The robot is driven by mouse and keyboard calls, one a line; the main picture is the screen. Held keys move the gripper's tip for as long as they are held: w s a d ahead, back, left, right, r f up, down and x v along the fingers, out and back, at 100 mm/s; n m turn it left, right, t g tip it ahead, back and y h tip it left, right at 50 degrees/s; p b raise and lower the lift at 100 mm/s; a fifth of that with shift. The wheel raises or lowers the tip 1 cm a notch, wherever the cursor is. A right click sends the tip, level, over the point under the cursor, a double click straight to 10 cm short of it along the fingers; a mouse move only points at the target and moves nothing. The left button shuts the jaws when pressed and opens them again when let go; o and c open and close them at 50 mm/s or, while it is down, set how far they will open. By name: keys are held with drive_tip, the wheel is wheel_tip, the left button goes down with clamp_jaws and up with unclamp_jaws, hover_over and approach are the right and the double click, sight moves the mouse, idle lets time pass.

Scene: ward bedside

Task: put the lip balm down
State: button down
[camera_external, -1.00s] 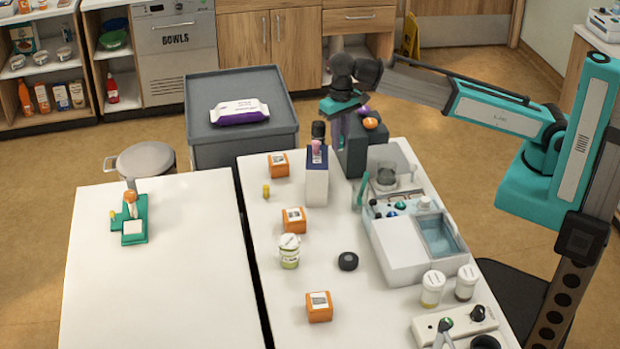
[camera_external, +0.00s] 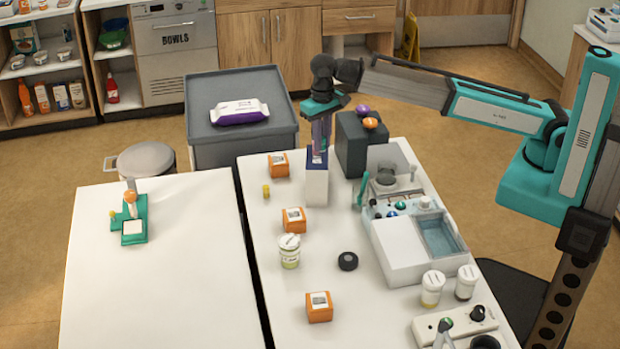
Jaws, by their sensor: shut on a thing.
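My gripper (camera_external: 319,148) points down over the tall white box with the dark blue top (camera_external: 316,186), left of the dark grey block. Its jaws are shut on a small, slim pinkish-purple thing, which I take to be the lip balm (camera_external: 319,131). The fingers hide most of it. The fingertips are close to the box top; I cannot tell whether the held thing touches it.
Orange boxes (camera_external: 293,220), a small yellow item (camera_external: 266,191), a lidded jar (camera_external: 289,251) and a black round piece (camera_external: 348,261) stand on the white table. The dark grey block (camera_external: 352,145) and a grey-white tray unit (camera_external: 391,262) are to the right. Bare tabletop lies at front left.

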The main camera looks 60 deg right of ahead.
drive_tip(key=shift+w+a, duration=0.2)
drive_tip(key=shift+w, duration=0.15)
drive_tip(key=shift+w+f, duration=0.1)
drive_tip(key=shift+f, duration=0.05)
drive_tip(key=shift+f+p, duration=0.95)
drive_tip(key=shift+f, duration=0.7)
drive_tip(key=shift+f, duration=0.2)
drive_tip(key=c, duration=1.7)
unclamp_jaws()
drive_tip(key=shift+o, duration=0.2)
drive_tip(key=shift+r, duration=0.15)
drive_tip(key=shift+r+b, duration=1.55)
drive_tip(key=shift+r, duration=4.5)
